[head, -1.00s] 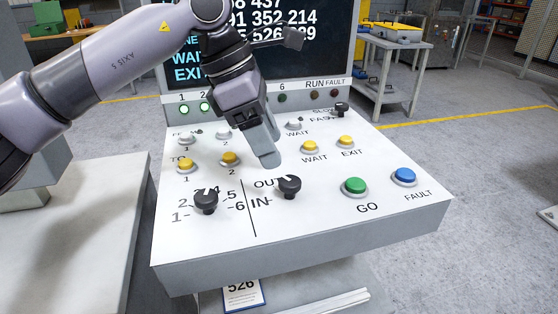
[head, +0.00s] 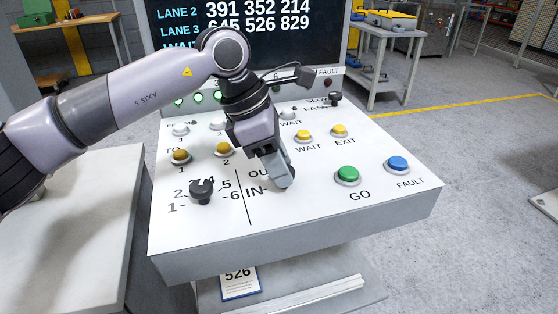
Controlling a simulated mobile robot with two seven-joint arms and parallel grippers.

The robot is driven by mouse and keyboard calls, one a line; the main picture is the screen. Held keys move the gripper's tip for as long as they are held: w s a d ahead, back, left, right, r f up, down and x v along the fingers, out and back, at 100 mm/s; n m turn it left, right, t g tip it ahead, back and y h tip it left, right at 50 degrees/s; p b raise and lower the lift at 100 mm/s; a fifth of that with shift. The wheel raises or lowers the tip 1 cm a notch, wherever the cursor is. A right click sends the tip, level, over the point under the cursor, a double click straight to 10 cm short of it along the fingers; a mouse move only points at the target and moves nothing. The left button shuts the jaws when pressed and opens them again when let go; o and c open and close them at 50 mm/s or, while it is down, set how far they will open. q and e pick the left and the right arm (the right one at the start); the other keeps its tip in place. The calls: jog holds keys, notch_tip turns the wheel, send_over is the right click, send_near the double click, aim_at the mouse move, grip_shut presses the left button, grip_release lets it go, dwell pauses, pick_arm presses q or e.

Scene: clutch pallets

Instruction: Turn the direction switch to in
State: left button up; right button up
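The direction switch is a black knob (head: 290,182) beside the OUT and IN labels on the white control panel (head: 325,205). In the head view my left gripper (head: 280,180) is right at the knob and covers nearly all of it, so I cannot see which label it points to. The gripper's fingers point down and look close together; whether they hold the knob cannot be told. The IN label (head: 253,191) shows left of the fingers, and the OUT label (head: 257,174) is partly covered. My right gripper is not in view.
A numbered black knob (head: 202,190) stands to the left on the panel. A green GO button (head: 347,175) and a blue FAULT button (head: 397,165) are to the right. Yellow buttons (head: 304,136) lie behind. A screen (head: 290,40) stands at the back.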

pick_arm(q)
jog(key=shift+c, duration=0.3)
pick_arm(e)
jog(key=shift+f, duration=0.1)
pick_arm(q)
jog(key=n+t+b, duration=0.1)
jog(key=n+b, duration=0.1)
jog(key=b, duration=0.1)
jog(key=shift+s+f, duration=0.1)
jog(key=shift+f, duration=0.1)
jog(key=shift+s+n+t+b, duration=0.1)
jog(key=shift+n+t+b, duration=0.3)
jog(key=shift+n+b, duration=0.6)
jog(key=n+b, duration=0.2)
jog(key=n, duration=0.1)
jog(key=shift+d+t+y, duration=0.1)
jog(key=shift+t+y, duration=0.3)
jog(key=shift+s+n+t+y+b, duration=0.1)
jog(key=shift+n+t+y+b, duration=0.3)
jog(key=shift+n+b, duration=0.75)
jog(key=shift+d+r+n+y+b, duration=0.15)
jog(key=shift+n+y+b, duration=0.4)
jog(key=shift+n, duration=0.8)
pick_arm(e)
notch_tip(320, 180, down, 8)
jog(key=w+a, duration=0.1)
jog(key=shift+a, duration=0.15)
pick_arm(q)
jog(key=shift+r+t, duration=0.1)
jog(key=shift+t, duration=0.2)
